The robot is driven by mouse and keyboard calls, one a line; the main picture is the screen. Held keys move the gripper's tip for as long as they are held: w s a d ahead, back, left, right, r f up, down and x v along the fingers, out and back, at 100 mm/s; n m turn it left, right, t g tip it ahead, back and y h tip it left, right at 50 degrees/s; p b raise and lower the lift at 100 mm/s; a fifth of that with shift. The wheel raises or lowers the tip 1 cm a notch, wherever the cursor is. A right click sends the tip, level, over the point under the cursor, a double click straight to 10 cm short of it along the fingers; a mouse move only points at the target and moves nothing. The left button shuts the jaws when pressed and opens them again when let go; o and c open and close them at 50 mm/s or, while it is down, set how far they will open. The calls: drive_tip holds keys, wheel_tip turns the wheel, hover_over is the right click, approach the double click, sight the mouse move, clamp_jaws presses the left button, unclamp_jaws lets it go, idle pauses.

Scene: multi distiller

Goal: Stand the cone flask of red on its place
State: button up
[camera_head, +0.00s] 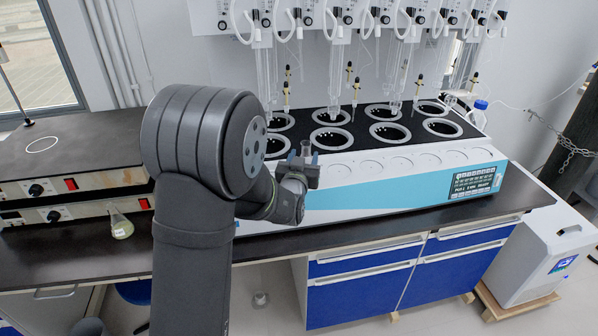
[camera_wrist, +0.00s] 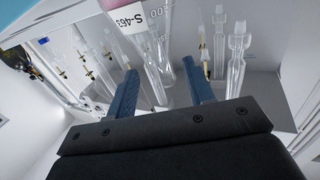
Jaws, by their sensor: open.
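My gripper (camera_head: 304,157) is open at the front edge of the white and blue distiller. In the wrist view, the fingers (camera_wrist: 160,70) stand either side of a clear glass flask (camera_wrist: 160,42) with a white label reading "S-463" and volume marks. A pink patch shows by the label at the top edge. The fingers appear to be around its neck; contact cannot be told. In the head view, a clear glass neck (camera_head: 306,147) shows at the jaws, and the flask's body is hidden. Pale round marks (camera_head: 341,170) line the distiller's front ledge.
Ringed wells (camera_head: 332,138) fill the distiller top, under hanging glass tubes (camera_head: 340,70). A narrow bench strip (camera_head: 420,220) in front is clear.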

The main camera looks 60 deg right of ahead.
sight(306, 143)
drive_tip(key=v, duration=0.8)
drive_tip(key=shift+a, duration=0.15)
drive_tip(key=x, duration=1.2)
drive_tip(key=shift+f, duration=0.15)
wheel_tip(306, 143, up, 2)
drive_tip(key=shift+s+r, duration=0.1)
drive_tip(key=shift+r, duration=0.45)
